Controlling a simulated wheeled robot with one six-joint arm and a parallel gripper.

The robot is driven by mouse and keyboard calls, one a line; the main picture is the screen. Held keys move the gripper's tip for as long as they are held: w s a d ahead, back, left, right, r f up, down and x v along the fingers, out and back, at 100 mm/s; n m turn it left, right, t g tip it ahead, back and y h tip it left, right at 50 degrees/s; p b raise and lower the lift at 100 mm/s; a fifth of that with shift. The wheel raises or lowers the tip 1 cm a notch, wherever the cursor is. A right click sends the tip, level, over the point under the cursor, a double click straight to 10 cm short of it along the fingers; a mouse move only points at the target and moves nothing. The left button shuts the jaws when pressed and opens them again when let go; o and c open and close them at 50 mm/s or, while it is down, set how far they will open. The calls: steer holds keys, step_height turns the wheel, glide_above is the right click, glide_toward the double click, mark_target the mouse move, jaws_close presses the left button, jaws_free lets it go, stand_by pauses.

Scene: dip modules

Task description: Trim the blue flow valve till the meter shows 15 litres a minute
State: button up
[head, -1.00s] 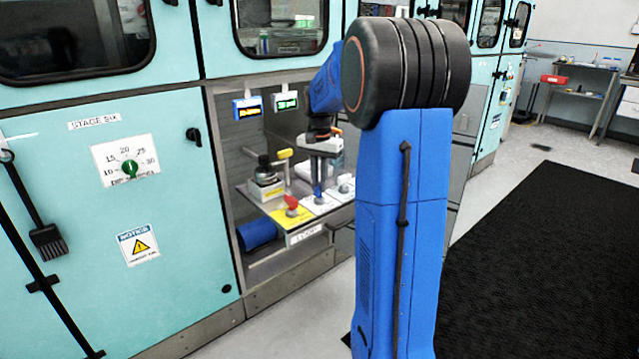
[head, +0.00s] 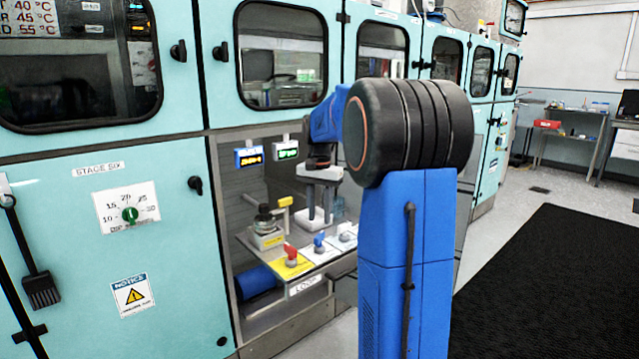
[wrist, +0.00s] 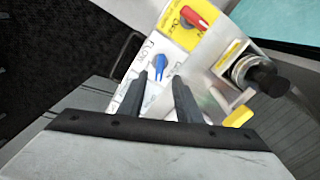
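The blue flow valve handle (head: 319,243) stands on a white plate on the small shelf, between the red handle and another white plate. In the wrist view the blue handle (wrist: 158,68) shows between and beyond the fingertips, beside lettering that reads FLOW. My gripper (head: 319,219) hangs above the blue valve, fingers pointing down; in the wrist view the two fingers (wrist: 160,78) are apart with nothing between them. Two lit meters hang behind: one blue-framed with orange digits (head: 249,156), one white-framed with green digits (head: 287,150). Their digits are too small to read.
A red handle (head: 290,254) on a yellow plate sits left of the blue valve. A black-knobbed fitting (head: 265,220) with a yellow lever (head: 285,202) stands behind it. Another knob (head: 345,233) is at right. A green dial (head: 130,214) is on the left panel.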

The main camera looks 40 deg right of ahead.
mark_target(318, 236)
step_height(318, 236, up, 11)
stand_by(0.4)
steer(key=shift+a, duration=0.1)
stand_by(0.3)
steer(key=s+a+f+n+t, duration=0.1)
steer(key=s+a+f+n, duration=0.15)
steer(key=s+a, duration=0.5)
steer(key=s+a+f+n+t, duration=0.1)
steer(key=s+a+f+n, duration=0.1)
steer(key=s+a+n, duration=0.5)
steer(key=s+a+f+n+t, duration=0.2)
steer(key=s+a+f+n, duration=0.1)
steer(key=s+a+f, duration=0.8)
steer(key=s+f, duration=0.3)
steer(key=s, duration=0.1)
steer(key=shift+s+a+f+t, duration=0.15)
steer(key=shift+a+f+t, duration=0.1)
steer(key=shift+t, duration=0.15)
stand_by(1.4)
